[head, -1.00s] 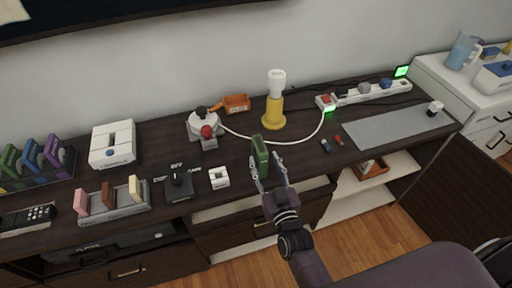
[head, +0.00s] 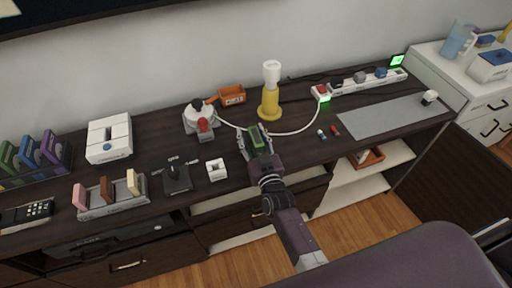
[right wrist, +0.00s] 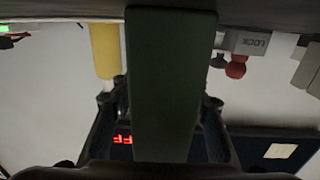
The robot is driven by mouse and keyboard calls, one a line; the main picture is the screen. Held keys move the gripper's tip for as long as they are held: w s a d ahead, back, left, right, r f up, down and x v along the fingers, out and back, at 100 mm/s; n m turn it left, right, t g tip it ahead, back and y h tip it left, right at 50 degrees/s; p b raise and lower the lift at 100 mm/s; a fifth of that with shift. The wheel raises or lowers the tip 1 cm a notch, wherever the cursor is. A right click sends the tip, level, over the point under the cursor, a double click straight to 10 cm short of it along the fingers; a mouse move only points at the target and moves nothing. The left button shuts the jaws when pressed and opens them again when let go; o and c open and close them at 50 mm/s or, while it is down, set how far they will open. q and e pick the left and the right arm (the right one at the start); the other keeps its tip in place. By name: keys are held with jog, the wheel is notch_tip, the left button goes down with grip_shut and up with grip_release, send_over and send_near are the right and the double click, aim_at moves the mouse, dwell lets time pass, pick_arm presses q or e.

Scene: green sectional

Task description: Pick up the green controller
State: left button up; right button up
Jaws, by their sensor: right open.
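The green controller (head: 258,137) is a small upright block on the dark desk, near its front edge and left of the yellow lamp base. My right gripper (head: 256,146) is around it, open, with one finger on each side. In the right wrist view the controller (right wrist: 170,85) fills the middle between the open fingers (right wrist: 165,108). Whether the fingers touch it cannot be told. My left gripper is not in view.
A white cube (head: 216,170) and a black joystick box (head: 177,178) sit to the left. A grey mat (head: 397,120) lies right.

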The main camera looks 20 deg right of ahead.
grip_shut()
jog(key=shift+r, duration=0.1)
dwell(0.5)
